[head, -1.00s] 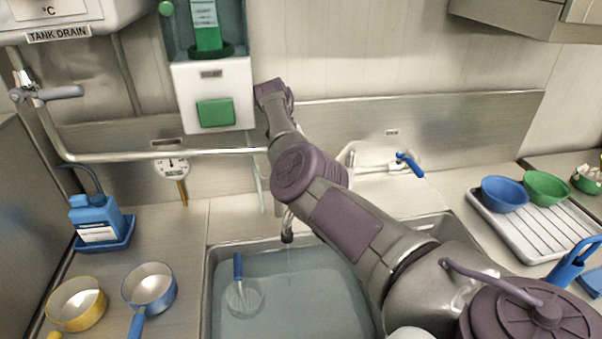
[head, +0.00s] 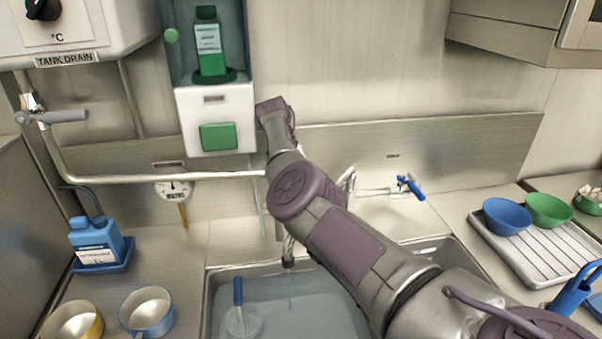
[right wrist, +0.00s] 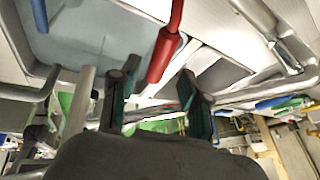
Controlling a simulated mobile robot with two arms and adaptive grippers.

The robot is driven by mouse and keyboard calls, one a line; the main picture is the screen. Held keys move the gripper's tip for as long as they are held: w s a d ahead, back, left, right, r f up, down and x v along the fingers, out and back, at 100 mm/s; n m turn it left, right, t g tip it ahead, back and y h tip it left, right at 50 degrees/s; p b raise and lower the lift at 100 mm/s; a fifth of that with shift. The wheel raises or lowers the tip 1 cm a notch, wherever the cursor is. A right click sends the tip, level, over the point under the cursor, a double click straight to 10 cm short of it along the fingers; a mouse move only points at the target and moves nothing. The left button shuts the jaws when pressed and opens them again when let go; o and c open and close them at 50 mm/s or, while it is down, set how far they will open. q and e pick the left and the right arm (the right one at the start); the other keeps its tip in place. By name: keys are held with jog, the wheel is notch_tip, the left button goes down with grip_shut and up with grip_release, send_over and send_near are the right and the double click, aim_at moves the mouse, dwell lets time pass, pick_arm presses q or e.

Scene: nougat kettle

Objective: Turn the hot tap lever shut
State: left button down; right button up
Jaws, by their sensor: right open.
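The red hot tap lever (right wrist: 165,52) shows in the right wrist view. Its thick end appears between the two dark fingertips of my right gripper (right wrist: 156,76), with gaps on both sides. That gripper is open; whether it touches the lever I cannot tell. In the head view my right arm crosses the sink towards the back wall and hides the red lever and the gripper. The blue tap lever (head: 410,187) is visible right of the arm. A thin stream of water falls from the spout (head: 288,261). My left gripper is not in view.
The sink (head: 213,277) holds water and a blue-handled strainer (head: 238,292). A soap dispenser (head: 215,110) hangs on the wall near the arm. A blue bottle (head: 95,240) and pans stand left; a drying rack (head: 520,247) with bowls stands right.

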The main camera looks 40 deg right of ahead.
notch_tip(320, 180, up, 9)
jog(key=shift+f, duration=0.2)
dwell(0.4)
